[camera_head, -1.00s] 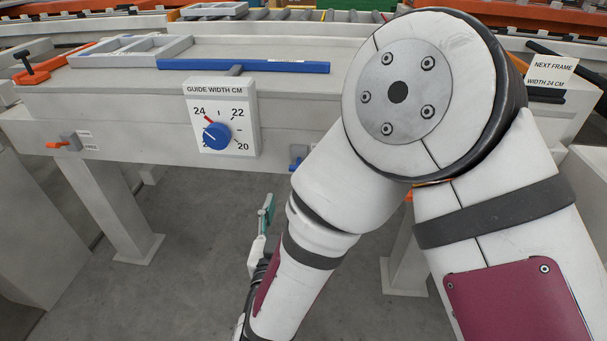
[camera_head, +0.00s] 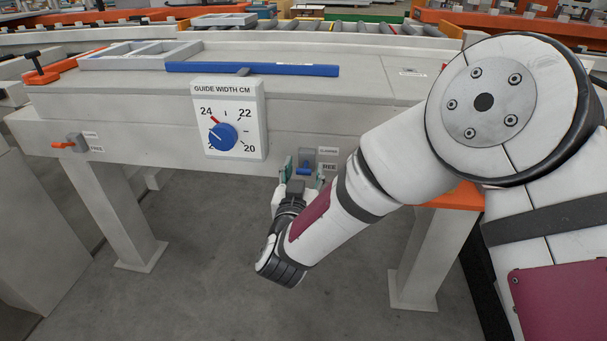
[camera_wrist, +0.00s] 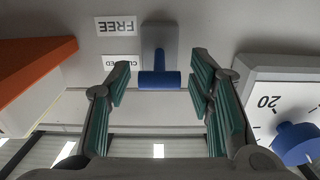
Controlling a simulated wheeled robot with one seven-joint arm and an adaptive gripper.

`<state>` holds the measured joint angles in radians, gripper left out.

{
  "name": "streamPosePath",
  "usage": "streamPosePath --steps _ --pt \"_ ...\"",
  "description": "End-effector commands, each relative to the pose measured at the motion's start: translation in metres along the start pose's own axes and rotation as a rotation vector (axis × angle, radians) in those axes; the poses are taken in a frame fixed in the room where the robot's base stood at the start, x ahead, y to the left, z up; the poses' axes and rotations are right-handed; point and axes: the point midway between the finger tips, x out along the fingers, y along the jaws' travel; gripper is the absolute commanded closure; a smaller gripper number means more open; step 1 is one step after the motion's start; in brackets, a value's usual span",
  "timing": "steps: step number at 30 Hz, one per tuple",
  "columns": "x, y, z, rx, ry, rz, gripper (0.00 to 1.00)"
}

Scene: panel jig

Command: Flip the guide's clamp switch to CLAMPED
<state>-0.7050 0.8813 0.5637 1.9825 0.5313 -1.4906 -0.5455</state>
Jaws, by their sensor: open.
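The blue-handled clamp switch (camera_head: 305,169) sits on a grey plate on the bench's front face, right of the width dial. Labels CLAMPED (camera_head: 328,151) and FREE (camera_head: 329,166) are beside it. In the wrist view, which is upside down, its blue crossbar (camera_wrist: 160,80) stands out from the plate. The head view shows the bar low on the plate, near FREE; the wrist view shows it near CLAMPED, so its setting is unclear. My gripper (camera_head: 303,180) is open, its green-padded fingers (camera_wrist: 160,88) on either side of the bar, with gaps visible.
The guide width dial (camera_head: 223,137) has its red mark near 24 and stands close to my fingers. An orange switch (camera_head: 64,145) is far left. The blue guide bar (camera_head: 252,69) lies on the bench top. An orange part (camera_wrist: 35,75) is at one side in the wrist view.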

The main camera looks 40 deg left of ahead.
Motion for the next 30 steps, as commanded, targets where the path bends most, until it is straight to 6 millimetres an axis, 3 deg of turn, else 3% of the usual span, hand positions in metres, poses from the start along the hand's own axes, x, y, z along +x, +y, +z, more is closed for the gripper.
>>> streamPosePath --steps 9,15,30 --pt "0.002 0.0 0.0 0.0 0.0 0.0 0.54" --pt "0.002 0.0 0.0 0.0 0.0 0.0 0.99" --pt "0.005 0.001 -0.013 -0.001 -0.129 0.002 1.0"
